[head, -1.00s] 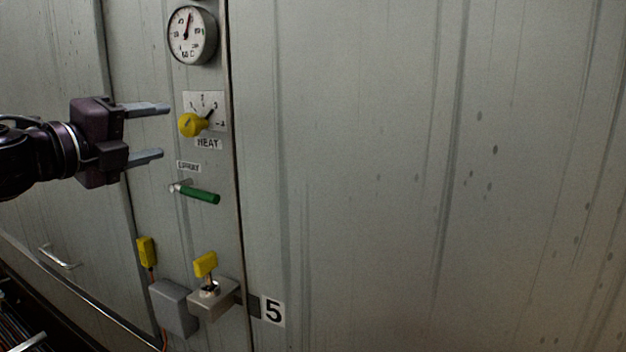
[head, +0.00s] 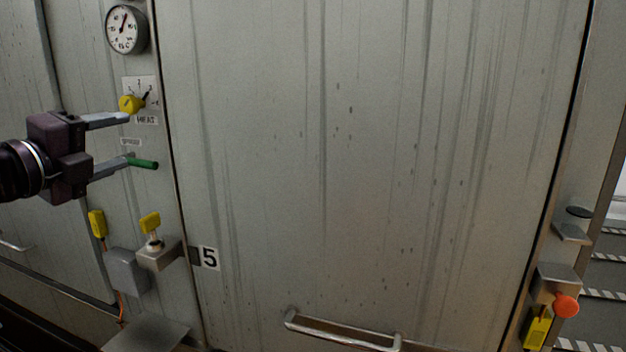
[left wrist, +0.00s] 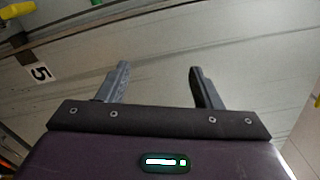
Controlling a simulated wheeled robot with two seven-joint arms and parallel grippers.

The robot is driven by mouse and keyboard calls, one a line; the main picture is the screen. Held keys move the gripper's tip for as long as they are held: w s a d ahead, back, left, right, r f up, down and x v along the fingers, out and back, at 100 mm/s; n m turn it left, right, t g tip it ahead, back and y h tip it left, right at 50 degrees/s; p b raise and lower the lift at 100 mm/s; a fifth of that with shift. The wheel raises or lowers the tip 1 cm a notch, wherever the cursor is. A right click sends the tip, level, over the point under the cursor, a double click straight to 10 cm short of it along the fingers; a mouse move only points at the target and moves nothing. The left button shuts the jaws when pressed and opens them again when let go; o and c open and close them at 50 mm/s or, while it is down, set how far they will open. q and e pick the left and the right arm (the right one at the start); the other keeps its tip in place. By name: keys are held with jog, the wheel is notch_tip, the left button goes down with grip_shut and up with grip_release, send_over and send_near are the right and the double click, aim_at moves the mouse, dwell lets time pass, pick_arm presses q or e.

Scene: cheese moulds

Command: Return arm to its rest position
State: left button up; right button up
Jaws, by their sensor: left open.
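My left gripper (head: 128,140) comes in from the left in the head view. Its two grey fingers are spread apart with nothing between them. In that view the upper fingertip overlaps the edge of the yellow HEAT knob (head: 131,104), and the lower one overlaps the left end of the green spray lever (head: 143,163); I cannot tell whether either touches. In the left wrist view the fingers (left wrist: 160,82) stand wide apart, with only plain panel beyond them. My right gripper is not in view.
A round dial gauge (head: 126,29) sits above the knob. Below are a yellow-handled switch (head: 150,222), a grey box (head: 127,271) and a number 5 plate (head: 208,258). The large door (head: 350,170) has a bar handle (head: 340,332). An orange knob (head: 565,304) is at right.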

pick_arm(q)
jog(key=d+f+n+g+y, duration=0.1)
jog(key=d+f+n, duration=0.25)
jog(key=f, duration=0.55)
jog(key=d+f+n+y, duration=0.2)
jog(key=f+n, duration=0.2)
jog(key=f, duration=0.5)
jog(key=d+f+n+g+y, duration=0.1)
jog(key=d+f+n, duration=0.25)
jog(key=f, duration=0.65)
jog(key=s+d+f+n+g+y, duration=0.1)
jog(key=s+f+n+g, duration=0.5)
jog(key=s+f, duration=0.55)
jog(key=s+f+n+g+y, duration=0.1)
jog(key=s+f+n+g, duration=0.5)
jog(key=s+f, duration=0.6)
notch_tip(320, 180, down, 28)
jog(key=s, duration=0.2)
jog(key=s+a+f+g, duration=0.1)
jog(key=s+a+f, duration=0.2)
jog(key=s+f, duration=1.5)
jog(key=shift+s+a+f+g, duration=0.15)
jog(key=shift+s+f+g, duration=0.2)
jog(key=shift+s, duration=0.65)
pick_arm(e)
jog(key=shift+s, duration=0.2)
